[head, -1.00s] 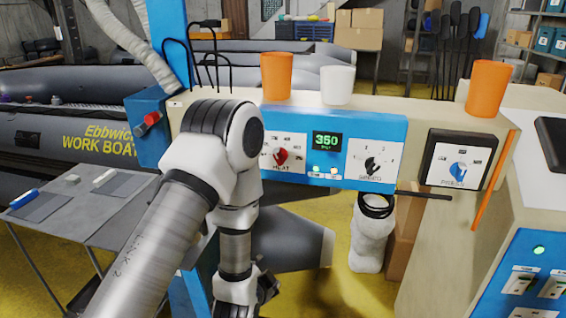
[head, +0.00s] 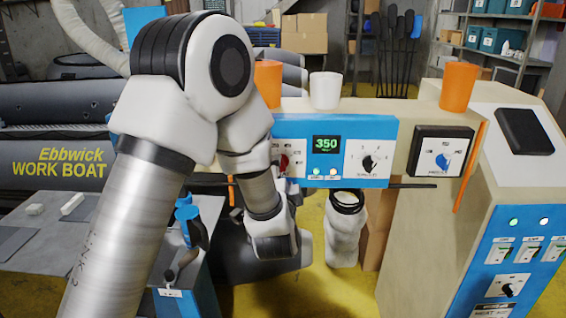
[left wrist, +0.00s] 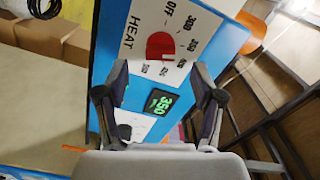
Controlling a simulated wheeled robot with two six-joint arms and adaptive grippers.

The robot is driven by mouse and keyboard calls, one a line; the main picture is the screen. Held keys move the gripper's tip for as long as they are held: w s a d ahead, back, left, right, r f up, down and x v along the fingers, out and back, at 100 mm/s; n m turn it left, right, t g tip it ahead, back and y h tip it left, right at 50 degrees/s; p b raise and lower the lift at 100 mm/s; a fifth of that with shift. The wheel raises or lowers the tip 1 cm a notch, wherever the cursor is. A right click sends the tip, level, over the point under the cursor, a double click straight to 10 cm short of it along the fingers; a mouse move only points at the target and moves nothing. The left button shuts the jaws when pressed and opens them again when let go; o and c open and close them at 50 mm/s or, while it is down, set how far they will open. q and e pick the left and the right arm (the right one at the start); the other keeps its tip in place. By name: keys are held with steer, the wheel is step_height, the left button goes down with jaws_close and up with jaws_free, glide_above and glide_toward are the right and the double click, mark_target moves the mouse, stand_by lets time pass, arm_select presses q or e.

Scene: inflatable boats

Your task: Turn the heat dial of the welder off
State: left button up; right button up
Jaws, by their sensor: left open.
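The welder's blue panel (head: 385,135) has a green display (head: 326,144) reading 350. The red heat dial (head: 284,163) is at the panel's left, partly hidden behind my left arm. In the left wrist view, the heat dial (left wrist: 160,45) sits on a white plate marked HEAT and OFF, with numbers around it. My left gripper (left wrist: 160,82) is open and empty, its two fingers pointing toward the panel. The dial shows just beyond and between the fingertips, apparently apart from them. In the head view the fingers are hidden. My right gripper is not in view.
A black dial (head: 368,162) is to the right on the same panel, and a blue dial (head: 443,160) sits on a separate black-framed plate. Orange and white cups (head: 326,90) stand on top. A dark rod (head: 412,185) sticks out below the panel. A grey boat lies behind.

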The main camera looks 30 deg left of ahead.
arm_select(q)
steer(key=x, duration=0.1)
steer(key=p+x, duration=0.1)
steer(key=x, duration=0.1)
steer(key=a+x, duration=0.1)
steer(key=shift+a, duration=0.15)
steer(key=shift+w+d, duration=0.2)
steer(key=shift+d, duration=0.05)
steer(key=shift+s, duration=0.1)
steer(key=c, duration=1.1)
steer(key=shift+c, duration=0.2)
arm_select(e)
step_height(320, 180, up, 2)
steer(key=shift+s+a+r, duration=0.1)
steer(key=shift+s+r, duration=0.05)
